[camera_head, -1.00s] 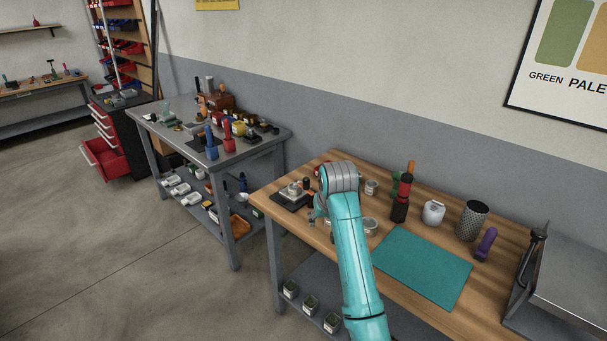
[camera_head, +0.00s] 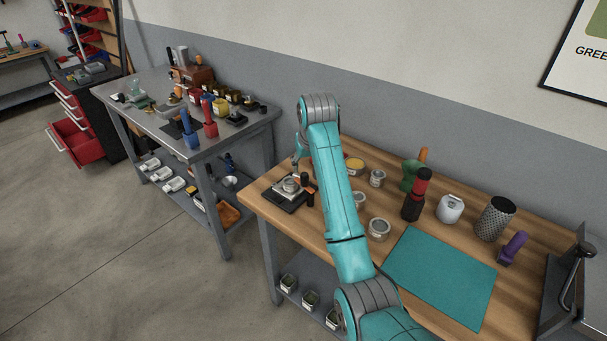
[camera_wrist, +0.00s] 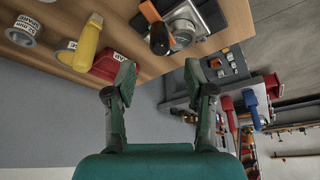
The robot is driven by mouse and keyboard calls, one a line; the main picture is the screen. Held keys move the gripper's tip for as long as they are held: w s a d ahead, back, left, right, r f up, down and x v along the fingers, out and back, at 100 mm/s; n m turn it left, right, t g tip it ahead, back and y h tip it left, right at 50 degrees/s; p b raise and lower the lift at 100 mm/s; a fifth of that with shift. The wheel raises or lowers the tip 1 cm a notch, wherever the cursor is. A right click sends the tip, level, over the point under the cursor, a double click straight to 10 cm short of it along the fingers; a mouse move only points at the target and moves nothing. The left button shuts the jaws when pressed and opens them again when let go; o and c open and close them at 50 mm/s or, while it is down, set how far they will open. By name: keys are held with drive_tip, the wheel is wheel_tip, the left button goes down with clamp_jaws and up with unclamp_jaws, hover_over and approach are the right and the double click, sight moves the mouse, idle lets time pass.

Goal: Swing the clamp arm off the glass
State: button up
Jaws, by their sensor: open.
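A small silver device (camera_head: 288,185) on a black base sits at the left end of the wooden bench, close to its front edge. In the wrist view the silver device (camera_wrist: 186,26) is at the top, with a dark arm or knob with an orange handle (camera_wrist: 150,12) beside it. I take this for the clamp; the glass cannot be made out clearly. My gripper (camera_wrist: 159,82) is open and empty, its fingers apart and pointing toward the bench edge, clear of the device. In the head view my arm hides part of the area behind the device.
A yellow-handled item (camera_wrist: 88,42) and a red block (camera_wrist: 107,66) stand beside the device in the wrist view. Tins (camera_head: 379,228), a red-black bottle (camera_head: 416,196) and a teal mat (camera_head: 442,276) lie to the right. A grey table (camera_head: 262,122) with tools stands to the left.

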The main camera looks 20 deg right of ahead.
sight(305, 175)
drive_tip(key=x, duration=0.7)
drive_tip(key=shift+w+f, duration=0.2)
drive_tip(key=shift+f, duration=0.15)
clamp_jaws()
